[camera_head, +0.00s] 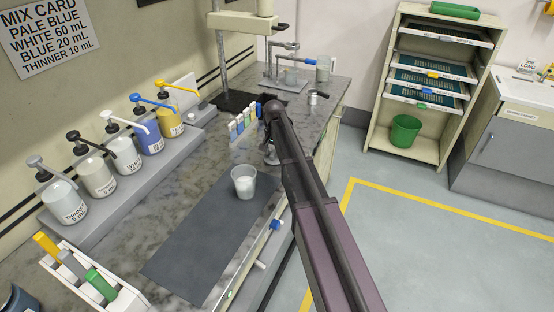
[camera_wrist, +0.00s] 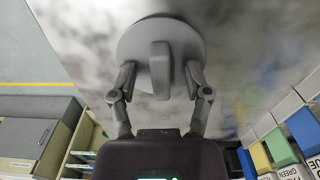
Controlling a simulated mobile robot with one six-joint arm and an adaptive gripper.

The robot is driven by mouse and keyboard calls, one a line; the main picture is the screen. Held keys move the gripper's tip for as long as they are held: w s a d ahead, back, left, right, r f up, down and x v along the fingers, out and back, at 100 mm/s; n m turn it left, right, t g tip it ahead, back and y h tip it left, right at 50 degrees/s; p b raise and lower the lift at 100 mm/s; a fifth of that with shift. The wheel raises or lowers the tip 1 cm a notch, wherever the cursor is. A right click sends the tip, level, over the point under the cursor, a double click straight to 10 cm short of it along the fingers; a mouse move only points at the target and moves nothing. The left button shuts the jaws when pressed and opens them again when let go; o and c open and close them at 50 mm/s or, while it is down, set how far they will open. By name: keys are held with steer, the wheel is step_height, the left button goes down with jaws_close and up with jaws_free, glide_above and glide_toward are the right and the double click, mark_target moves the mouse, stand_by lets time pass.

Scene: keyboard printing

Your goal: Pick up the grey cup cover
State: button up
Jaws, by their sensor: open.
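The grey cup cover (camera_wrist: 135,42) lies on the marbled counter in the wrist view. It is a flat round disc with an upright tab handle (camera_wrist: 160,68) at its middle. My gripper (camera_wrist: 160,80) is open, with one finger on each side of the handle. A gap shows between each finger and the handle. In the head view my arm hides most of the gripper and the cover. A clear cup with white contents (camera_head: 244,182) stands uncovered on the dark mat (camera_head: 205,240).
Several pump bottles (camera_head: 122,155) stand in a row along the wall. Small coloured-top boxes (camera_head: 240,122) stand close to my gripper; they also show at the right of the wrist view (camera_wrist: 280,145). A metal stand (camera_head: 285,75) is at the far end. A shelf rack (camera_head: 430,80) stands beyond the counter.

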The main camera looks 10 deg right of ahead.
mark_target(274, 152)
stand_by(0.4)
jaws_close()
steer(key=shift+r, duration=0.25)
step_height(274, 152, up, 3)
steer(key=p, duration=0.3)
steer(key=shift+f, duration=0.15)
steer(key=s, duration=0.5)
steer(key=s+r+p, duration=0.1)
steer(key=s, duration=0.4)
steer(key=s+r+p, duration=0.1)
steer(key=s, duration=0.5)
steer(key=shift+d, duration=0.15)
